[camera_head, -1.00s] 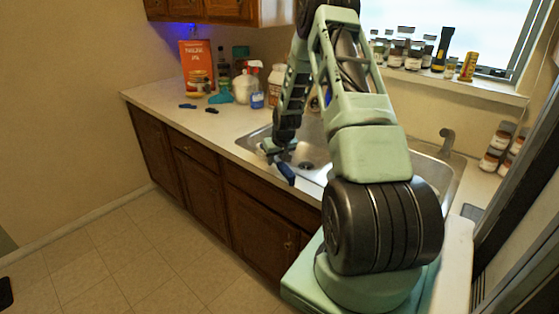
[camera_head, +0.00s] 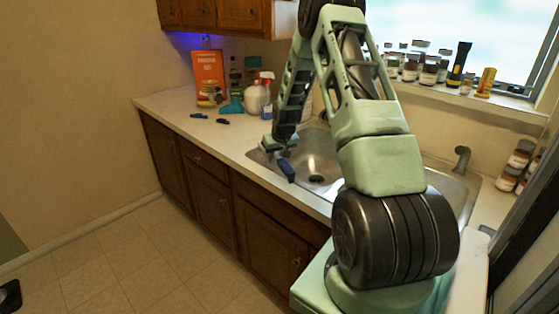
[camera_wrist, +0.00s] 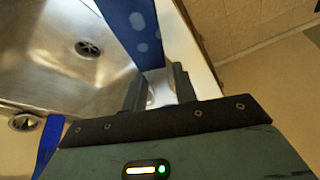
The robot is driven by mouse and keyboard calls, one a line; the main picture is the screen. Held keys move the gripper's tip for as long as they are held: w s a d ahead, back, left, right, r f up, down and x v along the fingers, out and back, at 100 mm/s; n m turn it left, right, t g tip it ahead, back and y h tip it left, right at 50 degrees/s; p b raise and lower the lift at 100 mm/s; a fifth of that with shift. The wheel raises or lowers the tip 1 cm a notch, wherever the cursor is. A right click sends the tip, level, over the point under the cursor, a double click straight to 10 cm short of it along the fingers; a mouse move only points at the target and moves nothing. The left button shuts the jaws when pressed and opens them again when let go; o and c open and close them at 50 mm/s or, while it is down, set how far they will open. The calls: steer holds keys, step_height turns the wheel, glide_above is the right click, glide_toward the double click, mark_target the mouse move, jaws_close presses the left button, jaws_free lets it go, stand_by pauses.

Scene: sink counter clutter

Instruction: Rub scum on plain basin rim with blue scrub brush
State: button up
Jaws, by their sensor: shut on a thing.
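My gripper (camera_head: 278,147) is low over the left part of the sink's front rim and is shut on the blue scrub brush (camera_head: 287,170). The brush sticks out toward the front edge of the counter, tilted. In the wrist view the broad blue brush (camera_wrist: 138,30) runs up from between the two dark fingers (camera_wrist: 160,90). Whether the brush touches the rim is unclear.
A faucet (camera_head: 461,158) stands at the right of the sink. An orange box (camera_head: 208,75), a spray bottle (camera_head: 266,95) and small blue and dark items (camera_head: 198,115) are on the counter at the left. Jars (camera_head: 428,72) line the window sill.

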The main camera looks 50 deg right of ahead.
steer(key=shift+r+p, duration=0.8)
steer(key=shift+r, duration=0.95)
